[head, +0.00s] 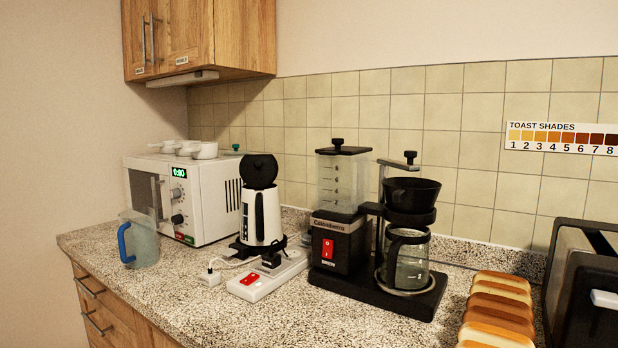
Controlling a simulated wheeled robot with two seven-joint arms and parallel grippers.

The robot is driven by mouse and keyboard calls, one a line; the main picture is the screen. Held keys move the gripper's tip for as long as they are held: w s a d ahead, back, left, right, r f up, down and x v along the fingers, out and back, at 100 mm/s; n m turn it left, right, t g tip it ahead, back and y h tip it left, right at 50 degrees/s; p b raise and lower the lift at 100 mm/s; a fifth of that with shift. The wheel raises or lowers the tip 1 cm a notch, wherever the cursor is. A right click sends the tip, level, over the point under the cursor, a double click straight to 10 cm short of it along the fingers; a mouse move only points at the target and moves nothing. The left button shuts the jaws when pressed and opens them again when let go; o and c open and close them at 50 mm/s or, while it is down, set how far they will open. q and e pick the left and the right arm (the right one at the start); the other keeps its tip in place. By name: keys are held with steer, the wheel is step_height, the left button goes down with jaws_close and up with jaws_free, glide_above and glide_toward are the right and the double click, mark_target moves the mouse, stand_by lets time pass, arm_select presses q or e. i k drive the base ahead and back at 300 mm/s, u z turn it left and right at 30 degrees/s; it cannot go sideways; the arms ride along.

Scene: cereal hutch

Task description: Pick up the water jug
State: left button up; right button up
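The water jug (145,243) is a clear, pale blue-grey jug with a blue handle on its left side. It stands upright on the speckled counter at the left, in front of the microwave and near the counter's front edge. I cannot tell whether it holds water. Neither of my grippers shows in the head view.
Right of the jug stand a white microwave (212,210), a white kettle (262,218), a power strip (268,276) with a red switch, and a black coffee maker (407,300). Bread slices (499,311) and a toaster (580,290) are at right. Counter (185,291) is clear in front.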

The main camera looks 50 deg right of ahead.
mark_target(137, 234)
steer(key=u, duration=0.45)
steer(key=i, duration=1.65)
steer(key=u, duration=5.55)
steer(key=k, duration=1.45)
